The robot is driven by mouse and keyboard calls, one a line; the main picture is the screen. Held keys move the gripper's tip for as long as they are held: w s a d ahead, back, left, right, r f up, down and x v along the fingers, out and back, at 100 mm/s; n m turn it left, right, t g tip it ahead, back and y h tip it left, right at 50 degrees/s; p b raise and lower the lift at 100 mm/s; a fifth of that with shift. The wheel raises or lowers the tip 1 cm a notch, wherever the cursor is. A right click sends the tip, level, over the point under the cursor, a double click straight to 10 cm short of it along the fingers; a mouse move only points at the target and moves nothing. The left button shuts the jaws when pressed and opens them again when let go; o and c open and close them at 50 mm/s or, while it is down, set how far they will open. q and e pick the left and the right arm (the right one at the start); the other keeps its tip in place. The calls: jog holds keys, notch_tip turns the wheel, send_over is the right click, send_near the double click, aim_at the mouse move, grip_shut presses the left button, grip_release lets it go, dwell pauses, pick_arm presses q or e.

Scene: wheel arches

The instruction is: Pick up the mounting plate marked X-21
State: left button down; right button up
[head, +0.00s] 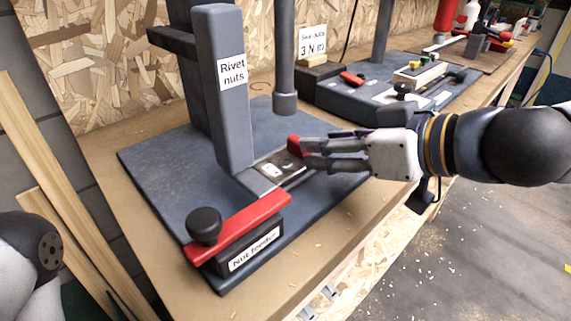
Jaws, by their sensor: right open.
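My right gripper (306,153) comes in from the right over the rivet nut station. Its fingers are open, with the tips just above and beside a small metal plate (270,171) in the slot at the foot of the grey column. This may be the mounting plate, but no X-21 mark is readable on it. The fingers partly hide the slot, and I cannot tell whether they touch the plate. A red block (293,145) shows by the fingertips. My left gripper is out of the picture; only part of my left arm shows at the lower left.
The grey column marked "Rivet nuts" (226,115) and a hanging rod (285,60) stand close to the gripper. A nut feeder (250,245) with a red bar and black knob sits in front. A second station (385,90) stands behind. The bench's front strip is mostly clear.

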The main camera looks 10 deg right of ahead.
aim_at(285, 159)
jog(key=b+x, duration=0.2)
jog(key=x, duration=0.2)
jog(key=shift+w+a+f, duration=0.1)
jog(key=shift+w+a, duration=0.35)
jog(key=shift+w, duration=0.05)
jog(key=shift+r, duration=0.3)
grip_shut()
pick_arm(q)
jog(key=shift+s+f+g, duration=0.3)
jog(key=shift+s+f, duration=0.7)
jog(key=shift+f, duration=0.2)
